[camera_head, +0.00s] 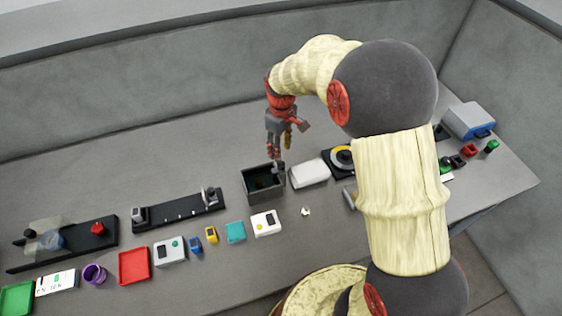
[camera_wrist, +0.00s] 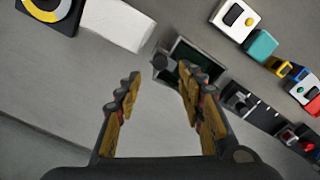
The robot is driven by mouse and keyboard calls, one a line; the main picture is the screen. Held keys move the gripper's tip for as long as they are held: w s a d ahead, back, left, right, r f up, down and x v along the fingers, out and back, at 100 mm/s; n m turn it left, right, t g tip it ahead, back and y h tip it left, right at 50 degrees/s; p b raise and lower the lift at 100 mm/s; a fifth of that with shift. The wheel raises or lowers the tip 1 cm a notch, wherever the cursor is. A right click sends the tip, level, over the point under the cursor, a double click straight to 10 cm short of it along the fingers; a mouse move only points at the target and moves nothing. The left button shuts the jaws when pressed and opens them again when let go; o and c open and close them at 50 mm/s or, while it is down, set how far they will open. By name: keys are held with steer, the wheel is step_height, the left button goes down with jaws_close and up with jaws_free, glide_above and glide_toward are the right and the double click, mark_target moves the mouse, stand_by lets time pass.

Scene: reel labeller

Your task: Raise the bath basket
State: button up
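The bath is a dark grey open box (camera_head: 264,186) near the middle of the bench, with a dark inside. In the wrist view its dark green interior and rim (camera_wrist: 207,50) show partly behind my right finger. A grey knob (camera_wrist: 160,61) stands at the bath's edge; it also shows in the head view (camera_head: 279,168). I cannot tell if it belongs to the basket, whose body I cannot make out. My gripper (camera_head: 275,152) points down above the bath's back right side. In the wrist view my gripper (camera_wrist: 160,76) is open and empty, the knob lying beyond the gap between its fingertips.
A white block (camera_head: 309,173) stands close to the right of the bath, then a black unit with a yellow ring (camera_head: 342,158). A black rail (camera_head: 178,210) lies to the left. A white box with a yellow button (camera_head: 266,223) is in front. The bench behind is clear.

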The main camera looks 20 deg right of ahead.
mark_target(281, 164)
step_height(281, 164, down, 8)
steer(key=shift+r+b, duration=0.2)
steer(key=shift+b, duration=0.2)
jaws_close()
stand_by(0.5)
stand_by(0.4)
